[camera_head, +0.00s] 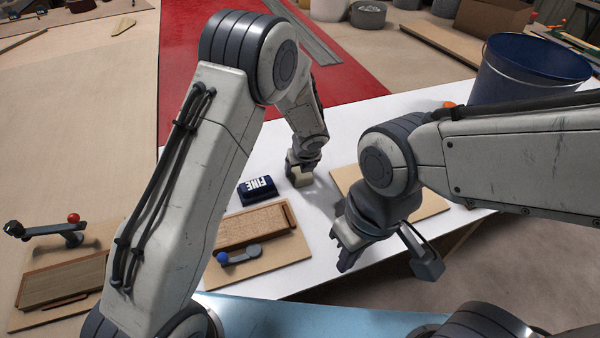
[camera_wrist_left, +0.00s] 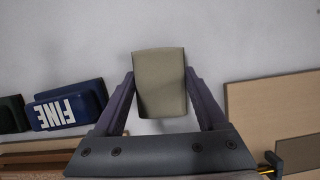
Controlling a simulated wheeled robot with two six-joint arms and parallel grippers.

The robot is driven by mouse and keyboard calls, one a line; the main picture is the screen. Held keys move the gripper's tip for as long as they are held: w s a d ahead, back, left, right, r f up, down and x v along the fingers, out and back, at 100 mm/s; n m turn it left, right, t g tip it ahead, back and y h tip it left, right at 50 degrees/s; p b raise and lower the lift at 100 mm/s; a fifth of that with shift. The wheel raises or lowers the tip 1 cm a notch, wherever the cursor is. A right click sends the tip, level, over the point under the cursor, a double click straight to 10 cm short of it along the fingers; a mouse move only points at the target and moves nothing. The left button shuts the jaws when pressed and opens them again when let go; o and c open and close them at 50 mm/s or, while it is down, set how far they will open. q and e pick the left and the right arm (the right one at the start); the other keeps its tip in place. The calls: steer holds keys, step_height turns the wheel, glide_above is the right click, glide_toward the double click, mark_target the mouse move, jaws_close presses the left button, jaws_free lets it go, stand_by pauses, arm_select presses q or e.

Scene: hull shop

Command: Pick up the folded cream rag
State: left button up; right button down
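The folded cream rag (camera_wrist_left: 160,84) is a thick, khaki-looking block in the left wrist view, above the white table top (camera_wrist_left: 230,45). My left gripper (camera_wrist_left: 160,72) has one finger against each side of it and appears shut on it. In the head view, the rag (camera_head: 299,180) is small, under my left gripper (camera_head: 301,168) and partly hidden by it. Whether it touches the table is hard to tell. My right gripper (camera_head: 388,268) is open and empty over the table's front edge, its fingers wide apart.
A dark blue block marked FINE (camera_head: 257,189) lies left of the rag. A wooden board (camera_head: 262,262) carries a cork-like block and a blue-knobbed tool. Another board (camera_head: 425,208) lies to the right. A blue bucket (camera_head: 530,75) stands at the back right.

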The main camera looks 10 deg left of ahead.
arm_select(q)
steer(key=shift+c, duration=0.9)
steer(key=shift+r, duration=0.15)
steer(key=shift+r, duration=0.25)
step_height(320, 180, up, 4)
steer(key=shift+f+p, duration=0.1)
steer(key=shift+p, duration=0.85)
steer(key=s+d+r, duration=0.5)
steer(key=d+r, duration=0.1)
steer(key=d, duration=0.4)
steer(key=shift+s+d+r, duration=0.15)
steer(key=shift+d+r, duration=0.05)
